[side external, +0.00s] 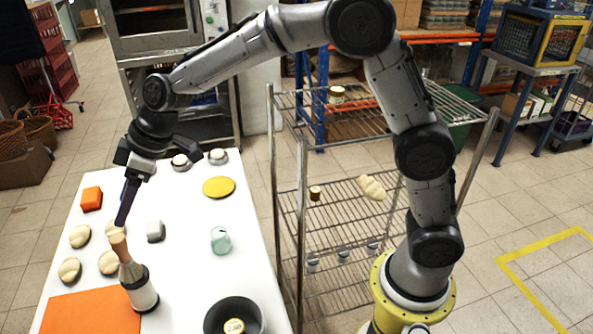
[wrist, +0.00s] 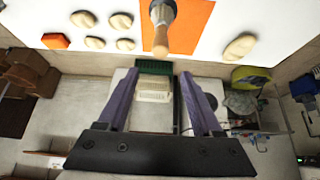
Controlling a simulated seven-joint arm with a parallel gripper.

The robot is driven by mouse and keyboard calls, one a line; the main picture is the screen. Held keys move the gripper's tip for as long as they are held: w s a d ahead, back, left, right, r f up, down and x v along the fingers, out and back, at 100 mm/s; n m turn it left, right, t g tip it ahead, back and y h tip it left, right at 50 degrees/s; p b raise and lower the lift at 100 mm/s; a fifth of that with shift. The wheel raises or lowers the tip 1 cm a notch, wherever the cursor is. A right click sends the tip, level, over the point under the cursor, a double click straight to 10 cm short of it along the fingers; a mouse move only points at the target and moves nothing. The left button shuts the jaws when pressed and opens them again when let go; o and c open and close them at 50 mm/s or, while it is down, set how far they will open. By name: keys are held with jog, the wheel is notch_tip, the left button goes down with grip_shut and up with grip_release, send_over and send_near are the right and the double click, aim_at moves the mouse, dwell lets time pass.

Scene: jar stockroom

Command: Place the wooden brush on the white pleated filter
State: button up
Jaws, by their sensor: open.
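The wooden brush (side external: 119,248) stands roughly upright, slightly tilted, with its wooden handle up and its grey lower part down. Under it is a short white cylinder with black ends, which looks like the white pleated filter (side external: 146,299); the pleats are too small to make out. The brush appears to rest on its top. My gripper (side external: 121,221) is just above the handle's upper end in the side view, apart from it. In the wrist view my gripper (wrist: 158,74) has its purple fingers spread and empty, and the brush handle (wrist: 161,42) shows beyond the fingertips.
An orange mat (side external: 85,312) lies beside the filter. Several cream buns (side external: 70,270), an orange block (side external: 91,199), a pale block (side external: 155,231), a yellow disc (side external: 218,187), a greenish jar (side external: 221,240) and a black bowl (side external: 215,322) are on the white table. A wire rack (side external: 335,252) stands right.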

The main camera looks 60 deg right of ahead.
jog(key=s+d+r+m+t+h, duration=0.1)
jog(key=s+d+r+m, duration=0.25)
jog(key=s+d, duration=0.6)
jog(key=s+d+r+m+h, duration=0.2)
jog(key=s+d+r, duration=0.35)
jog(key=s, duration=0.75)
jog(key=s+d+f+m+h, duration=0.1)
jog(key=s+d+f+m, duration=0.2)
jog(key=s, duration=0.7)
jog(key=d+f, duration=0.2)
jog(key=d, duration=0.1)
jog(key=shift+s+d+f+h, duration=0.2)
jog(key=shift+s+h, duration=0.1)
jog(key=shift+s, duration=0.1)
